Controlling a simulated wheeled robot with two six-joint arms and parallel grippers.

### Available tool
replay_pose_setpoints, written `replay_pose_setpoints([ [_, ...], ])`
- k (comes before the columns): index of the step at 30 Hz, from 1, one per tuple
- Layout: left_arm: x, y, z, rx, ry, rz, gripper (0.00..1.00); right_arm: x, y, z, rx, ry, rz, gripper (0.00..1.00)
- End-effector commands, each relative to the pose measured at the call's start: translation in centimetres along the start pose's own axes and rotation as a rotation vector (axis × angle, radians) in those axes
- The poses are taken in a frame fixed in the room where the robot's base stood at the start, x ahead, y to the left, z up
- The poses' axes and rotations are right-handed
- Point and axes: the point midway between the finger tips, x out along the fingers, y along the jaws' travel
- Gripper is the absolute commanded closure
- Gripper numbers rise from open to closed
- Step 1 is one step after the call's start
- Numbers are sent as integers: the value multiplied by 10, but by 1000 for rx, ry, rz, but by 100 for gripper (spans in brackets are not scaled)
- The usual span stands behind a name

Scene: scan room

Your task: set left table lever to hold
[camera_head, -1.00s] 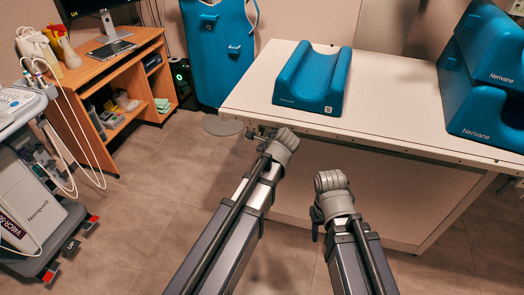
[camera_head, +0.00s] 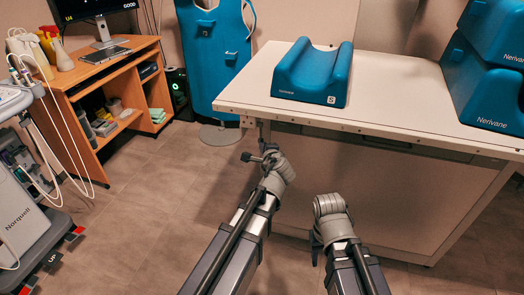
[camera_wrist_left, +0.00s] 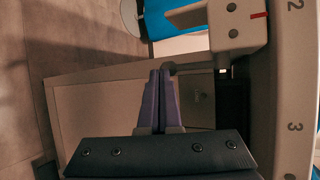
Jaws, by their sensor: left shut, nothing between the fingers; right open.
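The table (camera_head: 390,95) has a pale top, and a small bracket (camera_head: 247,121) sits under its front left corner. In the left wrist view a beige block (camera_wrist_left: 238,25) with two screws and a red mark sits by the table's edge rail (camera_wrist_left: 296,90), with a short grey rod (camera_wrist_left: 188,69) below it. I cannot tell the lever's setting. My left gripper (camera_head: 258,158) is below and just in front of that corner. Its shut, empty fingers (camera_wrist_left: 160,75) end close to the rod; I cannot tell if they touch. My right gripper (camera_head: 327,200) is open before the table's side.
A blue cradle cushion (camera_head: 312,75) lies on the table, with stacked blue blocks (camera_head: 490,75) at right. A blue apron on a stand (camera_head: 213,55) is behind the corner. A wooden desk (camera_head: 105,80) and a wheeled cart (camera_head: 30,205) stand left. Floor between is clear.

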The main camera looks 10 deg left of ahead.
Motion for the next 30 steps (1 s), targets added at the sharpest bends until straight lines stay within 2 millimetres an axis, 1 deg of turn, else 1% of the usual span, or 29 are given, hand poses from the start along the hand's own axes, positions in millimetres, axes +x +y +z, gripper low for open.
replay_pose_setpoints([
  [13, 7, 1, -4, 0, 0, 1, 100, 4, 0, 0, 0, 0, 1, 50],
  [26, 8, 0, -4, -1, 1, 1, 100, 4, 0, 0, 0, 0, 1, 50],
  [30, 5, 1, -3, -1, 2, 0, 100, 3, 0, 0, 0, 0, 1, 50],
])
